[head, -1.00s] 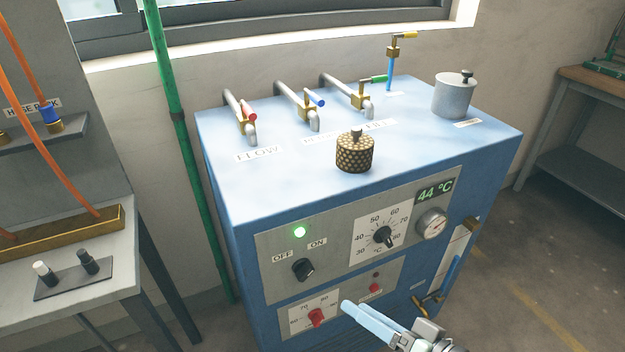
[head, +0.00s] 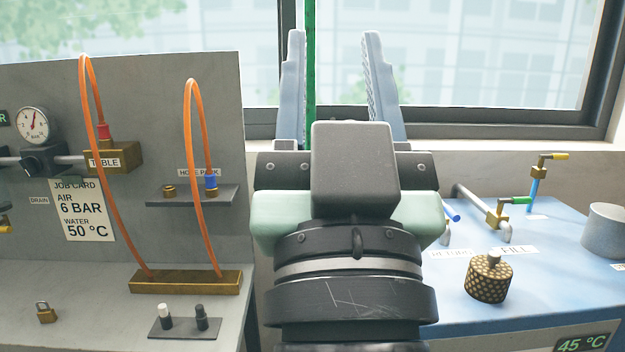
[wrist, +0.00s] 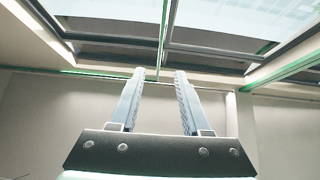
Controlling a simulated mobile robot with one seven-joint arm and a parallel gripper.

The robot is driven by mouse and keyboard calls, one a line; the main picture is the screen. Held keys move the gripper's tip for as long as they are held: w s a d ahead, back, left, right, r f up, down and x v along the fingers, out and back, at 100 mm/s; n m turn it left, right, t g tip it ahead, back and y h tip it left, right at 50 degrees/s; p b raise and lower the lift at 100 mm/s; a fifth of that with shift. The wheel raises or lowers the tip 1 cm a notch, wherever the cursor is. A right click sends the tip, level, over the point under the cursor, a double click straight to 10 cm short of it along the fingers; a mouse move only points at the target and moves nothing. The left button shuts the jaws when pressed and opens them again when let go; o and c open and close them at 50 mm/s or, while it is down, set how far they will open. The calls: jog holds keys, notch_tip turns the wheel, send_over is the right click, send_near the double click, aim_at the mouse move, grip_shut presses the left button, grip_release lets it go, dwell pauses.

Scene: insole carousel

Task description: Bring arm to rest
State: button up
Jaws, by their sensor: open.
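My gripper (head: 333,85) is raised upright in the middle of the head view, in front of the window. Its two pale blue-grey fingers point up and stand apart, with nothing between them. The wrist view shows the same open, empty fingers (wrist: 156,95) against the wall and window. My wrist and forearm hide part of the blue machine and the wall behind.
The blue machine (head: 540,270) stands at the right with a perforated brass cylinder (head: 488,281), valves and a display reading 45 °C. At the left is a grey bench panel (head: 222,120) with orange hoses (head: 207,150), a gauge (head: 34,125) and a job card (head: 82,215).

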jog(key=s+r+p, duration=0.1)
jog(key=r+p, duration=0.7)
jog(key=r, duration=0.2)
jog(key=s+a+r+t+p, duration=0.1)
jog(key=s+r+p, duration=0.1)
jog(key=r+p, duration=0.7)
jog(key=shift+s+a+r, duration=0.15)
jog(key=shift+a+r, duration=0.1)
jog(key=shift+r, duration=0.25)
